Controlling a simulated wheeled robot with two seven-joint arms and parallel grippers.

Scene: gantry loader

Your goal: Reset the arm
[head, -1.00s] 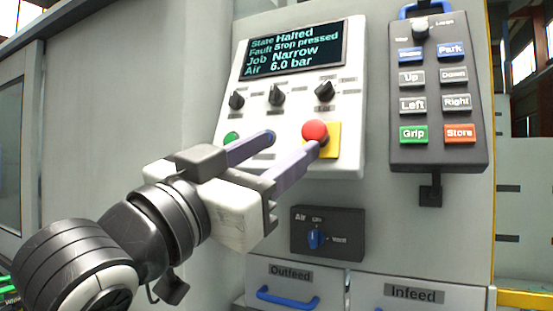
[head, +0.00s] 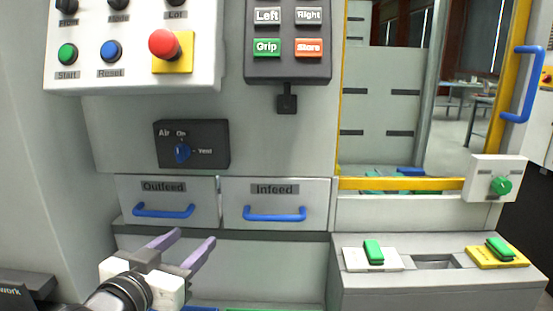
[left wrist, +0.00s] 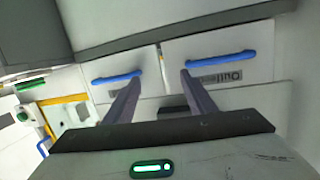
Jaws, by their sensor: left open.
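My left gripper (head: 185,253) is open and empty, low in the head view, in front of the panel below the Outfeed drawer (head: 143,208). In the left wrist view its two purple fingers (left wrist: 160,100) stand apart with nothing between them. The control panel (head: 135,78) at the upper left has a red mushroom button (head: 164,43) on a yellow plate, a blue Reset button (head: 111,50) and a green Start button (head: 67,54). The panel's screen is out of view. The pendant (head: 287,70) shows its Left, Right, Grip and Store keys. My right gripper is not in view.
The Infeed drawer (head: 275,206) and Outfeed drawer are shut, with blue handles. An Air valve (head: 182,153) sits above them. A yellow-framed door (head: 400,184) is at right. A grey ledge (head: 430,285) at lower right holds green-topped pieces on white and yellow plates.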

